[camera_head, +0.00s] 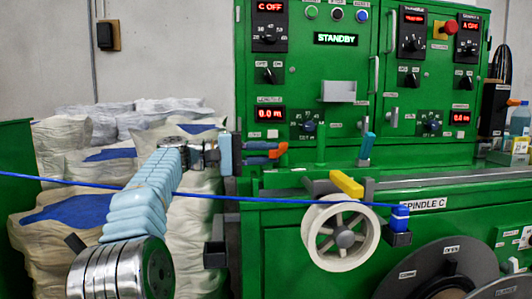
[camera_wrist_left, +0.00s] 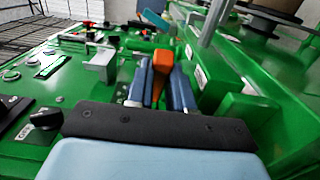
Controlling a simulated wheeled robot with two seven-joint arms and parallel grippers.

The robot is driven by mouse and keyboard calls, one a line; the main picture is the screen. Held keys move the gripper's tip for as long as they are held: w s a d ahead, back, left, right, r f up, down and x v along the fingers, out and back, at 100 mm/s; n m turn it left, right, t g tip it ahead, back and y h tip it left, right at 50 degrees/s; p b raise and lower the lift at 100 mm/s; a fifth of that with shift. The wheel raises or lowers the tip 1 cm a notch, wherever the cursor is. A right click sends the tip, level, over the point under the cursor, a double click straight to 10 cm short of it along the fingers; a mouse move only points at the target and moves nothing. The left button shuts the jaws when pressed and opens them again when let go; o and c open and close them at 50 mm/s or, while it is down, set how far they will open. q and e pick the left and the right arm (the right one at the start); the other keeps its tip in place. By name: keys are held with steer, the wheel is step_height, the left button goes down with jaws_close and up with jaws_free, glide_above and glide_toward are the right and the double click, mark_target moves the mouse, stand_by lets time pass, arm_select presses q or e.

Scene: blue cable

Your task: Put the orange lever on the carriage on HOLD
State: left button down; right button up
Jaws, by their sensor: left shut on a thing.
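The orange lever (camera_head: 283,149) stands at the left end of the green machine, and only its orange end shows past my fingers in the head view. In the left wrist view the orange lever (camera_wrist_left: 160,66) stands between the two blue fingers. My left gripper (camera_head: 272,152) is shut on it, and the gripper also shows in the left wrist view (camera_wrist_left: 160,88). The fingers hide the lever's lower part and its pivot. I cannot read a HOLD mark near it. My right gripper is in neither view.
A white spool (camera_head: 318,232) sits below a yellow block (camera_head: 346,184). The green control cabinet (camera_head: 345,95) stands behind, its display reading STANDBY. Wrapped sacks (camera_head: 60,150) stand at left.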

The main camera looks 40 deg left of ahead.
arm_select(q)
steer(key=c, duration=1)
jaws_free()
steer(key=shift+a, duration=0.1)
steer(key=p+v, duration=0.1)
steer(key=v, duration=1.2)
steer(key=shift+s+a, duration=0.2)
steer(key=shift+s, duration=0.15)
steer(key=shift+f, duration=0.1)
